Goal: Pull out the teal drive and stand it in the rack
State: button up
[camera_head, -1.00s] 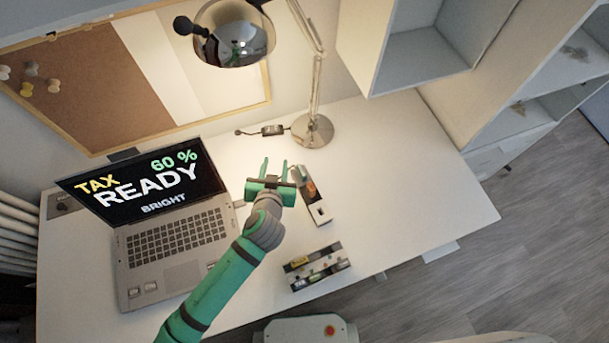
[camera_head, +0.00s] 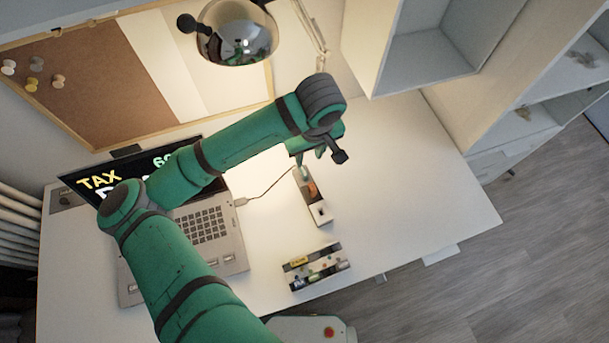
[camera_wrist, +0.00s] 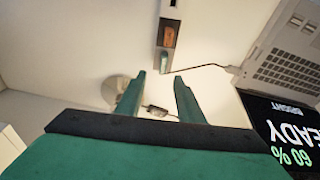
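In the wrist view, the teal drive (camera_wrist: 163,63) is a small teal piece at the near end of a dark and white block (camera_wrist: 168,36) with an orange part. It seems to be plugged into that block. My gripper (camera_wrist: 158,76) is open and empty, with its two teal fingertips just short of the drive, on either side of its line. In the head view, my gripper (camera_head: 310,156) is over the far end of the block (camera_head: 322,211), and the drive cannot be made out there. The rack (camera_head: 316,267) is a low dark-and-white holder nearer the front edge, with several small coloured pieces in it.
A laptop (camera_head: 228,240) stands at left, partly behind my arm. A cable (camera_head: 268,191) runs from it towards the block. A chrome lamp (camera_head: 236,35) hangs above, its base (camera_wrist: 117,89) at the back. The right side of the white desk (camera_head: 410,190) is clear.

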send_over(303, 171)
jog(key=d, duration=0.1)
jog(key=f, duration=0.5)
jog(key=shift+s, duration=0.3)
jog(key=shift+w+a+f, duration=0.1)
jog(key=shift+a+f, duration=0.05)
jog(key=shift+f, duration=0.75)
jog(key=shift+w+a+f, duration=0.1)
jog(key=shift+a+f, duration=0.1)
jog(key=shift+f, duration=0.65)
jog(key=shift+w+a+f, duration=0.1)
jog(key=shift+a+f, duration=0.05)
jog(key=shift+f, duration=0.75)
grip_shut()
